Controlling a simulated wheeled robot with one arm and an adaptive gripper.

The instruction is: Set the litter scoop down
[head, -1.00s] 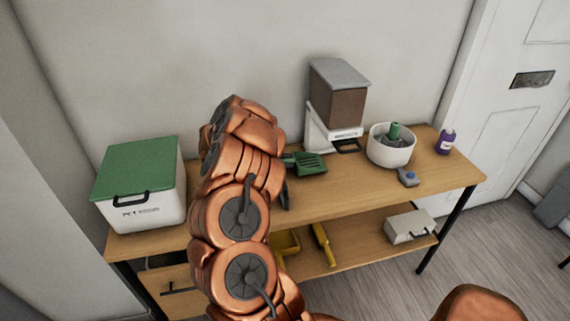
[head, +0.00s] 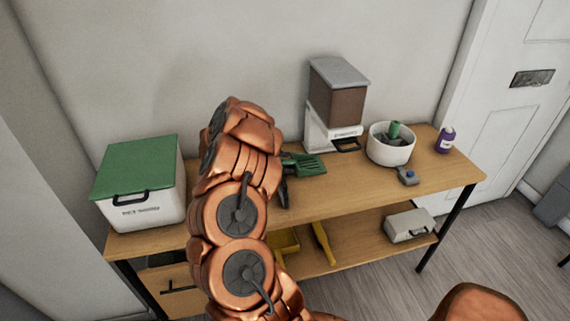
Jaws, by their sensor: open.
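The green litter scoop (head: 308,165) shows on the wooden table top, just right of my arm. Its slotted head points right, and its handle end is hidden behind my arm. My gripper (head: 284,190) is mostly hidden behind my own copper arm. A dark finger shows beside the arm, below and left of the scoop head. The jaws are open. I cannot tell whether a finger still touches the scoop's handle.
A white bin with a green lid (head: 140,182) stands at the left. A food dispenser (head: 336,105), a white bowl (head: 391,148), a small grey-blue item (head: 408,177) and a purple bottle (head: 446,141) stand at the right. The table's front right is clear.

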